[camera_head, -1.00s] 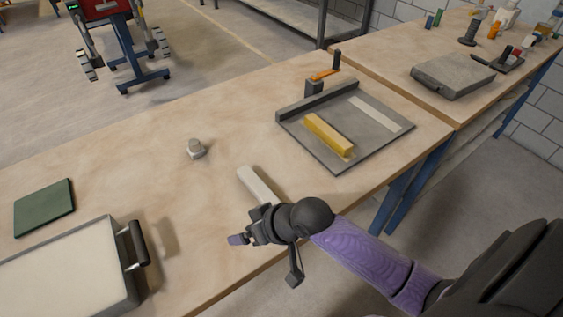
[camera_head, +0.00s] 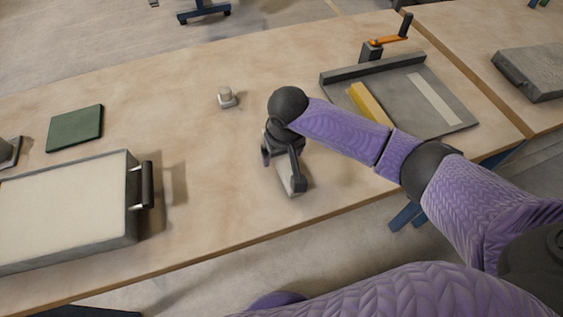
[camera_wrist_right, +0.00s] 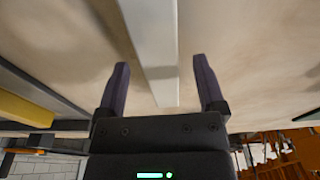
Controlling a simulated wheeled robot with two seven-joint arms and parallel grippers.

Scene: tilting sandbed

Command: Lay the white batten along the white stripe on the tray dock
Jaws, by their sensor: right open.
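The white batten (camera_head: 287,181) lies on the workbench, partly hidden under my right gripper (camera_head: 281,166). In the right wrist view the batten (camera_wrist_right: 155,45) runs lengthwise between the two fingers of my open right gripper (camera_wrist_right: 160,66), with a gap on each side. I cannot tell how far above the bench the fingertips are. The tray dock (camera_head: 452,119) is a flat grey plate with a raised back edge, to the right. The white stripe (camera_head: 436,97) crosses its right part and is bare. My left gripper is not in view.
A yellow bar (camera_head: 368,102) lies on the dock, partly behind my right forearm. An orange-handled clamp (camera_head: 383,44) stands at its back edge. A small metal knob (camera_head: 227,97), a green plate (camera_head: 75,128) and a sand-filled tray with a handle (camera_head: 147,186) are to the left.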

